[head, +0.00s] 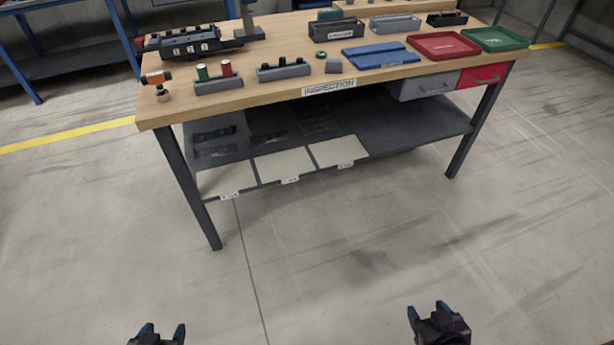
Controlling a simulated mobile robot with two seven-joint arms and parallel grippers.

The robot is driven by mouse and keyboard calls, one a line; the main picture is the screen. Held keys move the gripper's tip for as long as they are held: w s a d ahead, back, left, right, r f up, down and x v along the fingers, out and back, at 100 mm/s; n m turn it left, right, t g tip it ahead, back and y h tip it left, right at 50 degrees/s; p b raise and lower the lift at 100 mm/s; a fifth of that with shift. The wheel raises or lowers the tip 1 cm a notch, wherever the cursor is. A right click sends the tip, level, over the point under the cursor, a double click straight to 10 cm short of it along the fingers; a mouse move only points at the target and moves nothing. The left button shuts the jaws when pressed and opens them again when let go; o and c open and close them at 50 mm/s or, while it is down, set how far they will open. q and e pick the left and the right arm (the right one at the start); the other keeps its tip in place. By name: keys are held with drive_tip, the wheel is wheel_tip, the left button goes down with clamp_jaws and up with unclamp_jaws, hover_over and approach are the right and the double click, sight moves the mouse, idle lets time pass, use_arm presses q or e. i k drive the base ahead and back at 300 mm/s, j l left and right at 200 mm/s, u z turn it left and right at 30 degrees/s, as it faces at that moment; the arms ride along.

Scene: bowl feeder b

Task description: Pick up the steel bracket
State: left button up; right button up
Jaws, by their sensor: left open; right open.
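I cannot clearly make out the steel bracket. A small grey piece (333,65) lies on the inspection table near its front edge, but it is too small to tell whether it is the bracket. My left gripper (163,329) is open and empty at the bottom edge, left of centre. My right gripper (427,308) is open and empty at the bottom, right of centre. Both grippers are over the floor, well apart from the table.
The wooden inspection table (270,92) holds a blue mat (380,55), a red tray (443,46), a green tray (495,39), grey bins (395,23) and dark holders (283,71). A ring (320,54) lies beside the grey piece. A shelf (400,125) sits below. The floor in front is clear.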

sight(166, 42)
drive_tip(key=z, duration=0.3)
drive_tip(key=i+j+z, duration=0.1)
drive_tip(key=j+z, duration=0.5)
drive_tip(key=z, duration=0.25)
drive_tip(key=j+z, duration=0.4)
drive_tip(key=j, duration=0.45)
drive_tip(key=k+j+z, duration=0.1)
drive_tip(key=j, duration=0.3)
drive_tip(key=k+j+z, duration=0.1)
drive_tip(key=j, duration=0.35)
drive_tip(key=k+j, duration=0.1)
drive_tip(key=j, duration=0.75)
drive_tip(key=k+j+z, duration=0.1)
drive_tip(key=j, duration=0.3)
drive_tip(key=k+j, duration=0.15)
drive_tip(key=j, duration=0.25)
